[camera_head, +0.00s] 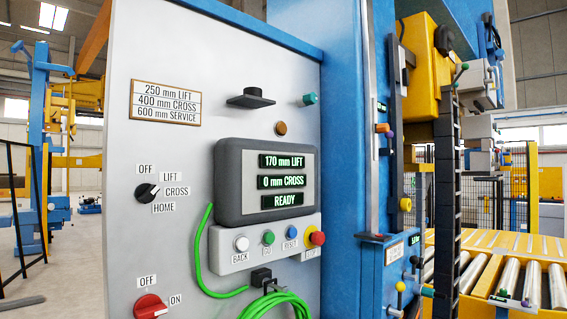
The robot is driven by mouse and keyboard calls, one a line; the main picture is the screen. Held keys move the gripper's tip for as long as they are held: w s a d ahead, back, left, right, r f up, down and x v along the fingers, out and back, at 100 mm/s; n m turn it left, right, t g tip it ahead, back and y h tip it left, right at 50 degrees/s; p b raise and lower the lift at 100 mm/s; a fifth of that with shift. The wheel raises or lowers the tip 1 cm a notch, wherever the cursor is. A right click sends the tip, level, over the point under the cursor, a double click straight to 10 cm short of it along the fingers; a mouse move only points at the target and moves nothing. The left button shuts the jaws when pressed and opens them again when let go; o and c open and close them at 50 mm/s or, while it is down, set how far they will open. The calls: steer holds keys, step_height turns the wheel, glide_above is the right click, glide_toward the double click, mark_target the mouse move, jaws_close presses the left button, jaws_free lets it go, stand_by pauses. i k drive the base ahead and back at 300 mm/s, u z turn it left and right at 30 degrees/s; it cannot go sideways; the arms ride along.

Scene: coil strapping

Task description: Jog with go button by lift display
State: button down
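The grey panel carries a dark display (265,181) reading "170 mm LIFT", "0 mm CROSS" and "READY". Below it is a button box (225,263). The green go button (268,238) sits between the white BACK button (241,244) and the blue RESET button (291,232). A red stop button (317,238) with a yellow collar is at the right end. The black mode selector (148,192) has OFF, LIFT, CROSS and HOME labels; its pointer faces right, and I cannot tell whether it marks LIFT or CROSS. My gripper is not in view.
A plate (165,103) reads 250 mm LIFT, 400 mm CROSS, 600 mm SERVICE. A red OFF/ON switch (151,307) is at lower left. A green cable (198,245) loops by the button box. A roller conveyor (530,287) lies right; open floor shows left.

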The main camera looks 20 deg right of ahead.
mark_target(269, 237)
steer(key=u, duration=0.05)
steer(key=k, duration=0.5)
steer(key=u, duration=1.95)
steer(key=i, duration=1.45)
steer(key=z, duration=2.55)
